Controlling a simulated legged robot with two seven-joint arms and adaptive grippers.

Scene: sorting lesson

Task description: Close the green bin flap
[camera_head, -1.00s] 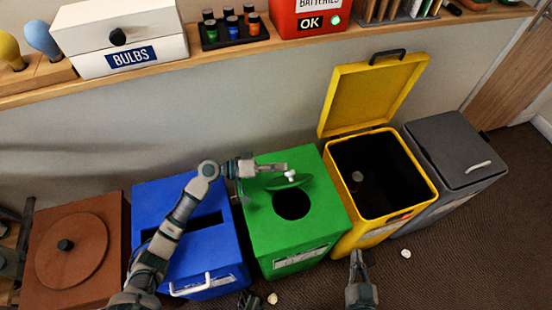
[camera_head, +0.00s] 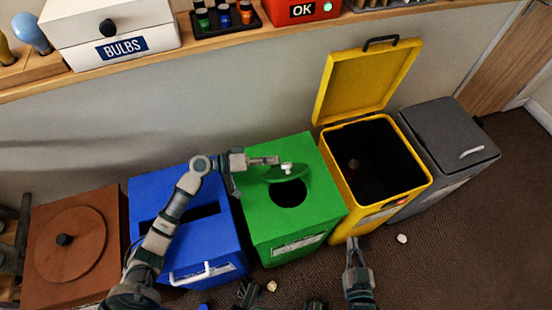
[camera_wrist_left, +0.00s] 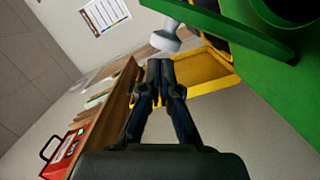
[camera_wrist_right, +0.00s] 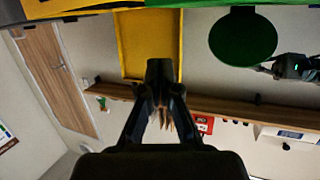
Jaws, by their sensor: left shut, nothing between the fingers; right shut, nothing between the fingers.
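The green bin (camera_head: 262,222) stands between the blue and yellow bins. Its round green flap (camera_head: 290,179) is tilted up behind the dark round hole, with a white knob on it (camera_head: 287,168). The flap also shows as a green disc in the right wrist view (camera_wrist_right: 243,38). My left gripper (camera_head: 278,160) is shut and empty just behind the knob. In the left wrist view its fingertips (camera_wrist_left: 160,66) are close to the white knob (camera_wrist_left: 165,37); I cannot tell whether they touch. My right gripper (camera_head: 352,241) is shut and empty, low in front of the yellow bin.
The yellow bin (camera_head: 342,187) has its lid standing open. The blue bin (camera_head: 170,185) lies under my left arm. A grey bin (camera_head: 450,130) and a brown box (camera_head: 40,240) flank the row. A shelf (camera_head: 215,50) runs behind. Small pale pieces lie on the floor.

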